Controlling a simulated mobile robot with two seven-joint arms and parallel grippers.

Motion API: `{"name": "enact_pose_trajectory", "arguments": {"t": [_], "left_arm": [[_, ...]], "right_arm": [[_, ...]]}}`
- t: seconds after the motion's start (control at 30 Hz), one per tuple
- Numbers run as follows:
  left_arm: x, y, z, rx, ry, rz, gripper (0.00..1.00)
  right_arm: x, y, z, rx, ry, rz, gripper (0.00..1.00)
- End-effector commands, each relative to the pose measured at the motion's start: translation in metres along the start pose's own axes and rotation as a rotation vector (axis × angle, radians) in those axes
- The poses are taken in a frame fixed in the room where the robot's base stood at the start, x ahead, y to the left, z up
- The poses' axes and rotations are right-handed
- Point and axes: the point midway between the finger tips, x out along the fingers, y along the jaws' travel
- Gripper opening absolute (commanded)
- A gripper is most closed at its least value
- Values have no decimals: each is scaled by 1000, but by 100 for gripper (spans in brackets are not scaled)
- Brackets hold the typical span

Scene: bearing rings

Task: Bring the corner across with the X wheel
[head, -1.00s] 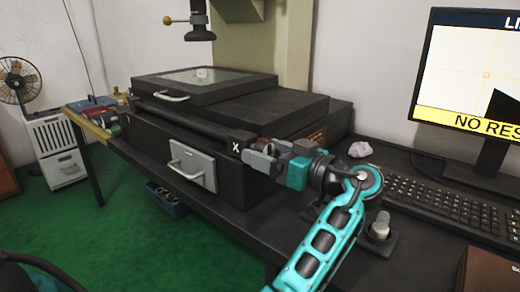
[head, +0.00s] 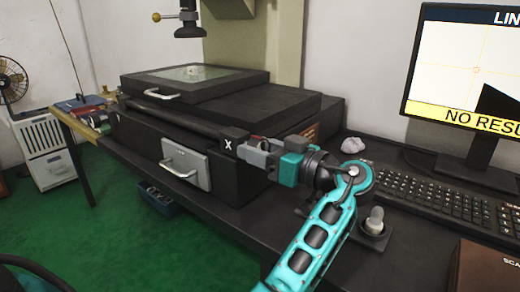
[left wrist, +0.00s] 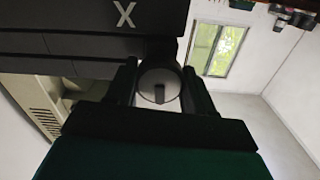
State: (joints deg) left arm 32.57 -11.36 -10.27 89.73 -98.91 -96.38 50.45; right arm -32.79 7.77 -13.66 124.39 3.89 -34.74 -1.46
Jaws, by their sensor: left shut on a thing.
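The X wheel (left wrist: 158,85) is a round light-grey knob with a dark slot, seen between my fingers in the left wrist view. It sits beside the block with the white X (head: 228,145). My left gripper (head: 258,152) is shut on the wheel; the fingers hide most of it in the head view. On the monitor (head: 440,60) a dark angular shape with a corner (head: 497,104) lies below and right of a thin crosshair. The yellow bar reads "NO RESU", cut off by the frame. A small pale part lies on the glass stage (head: 172,74). My right gripper is not in view.
A keyboard (head: 440,200) and a white crumpled lump (head: 353,145) lie on the dark bench, right of my arm. A small pale knob (head: 375,220) stands near my forearm. A grey drawer front with a handle (head: 186,164) is left of my gripper.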

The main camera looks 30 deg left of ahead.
Motion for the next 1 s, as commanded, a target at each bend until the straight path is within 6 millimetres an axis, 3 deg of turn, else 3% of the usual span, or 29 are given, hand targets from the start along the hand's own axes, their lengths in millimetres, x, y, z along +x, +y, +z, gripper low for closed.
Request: {"name": "enact_pose_trajectory", "arguments": {"t": [0.13, 0.33, 0.7, 1.0], "left_arm": [[0, 0, 0, 0, 0, 0, 22], [0, 0, 0, -72, 1, -1, 22], [1, 0, -1, -414, 1, -2, 22], [1, 0, -1, -455, 1, -2, 22]], "right_arm": [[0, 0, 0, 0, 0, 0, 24], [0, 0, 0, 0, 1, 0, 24], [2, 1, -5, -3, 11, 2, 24], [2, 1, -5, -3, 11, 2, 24]]}}
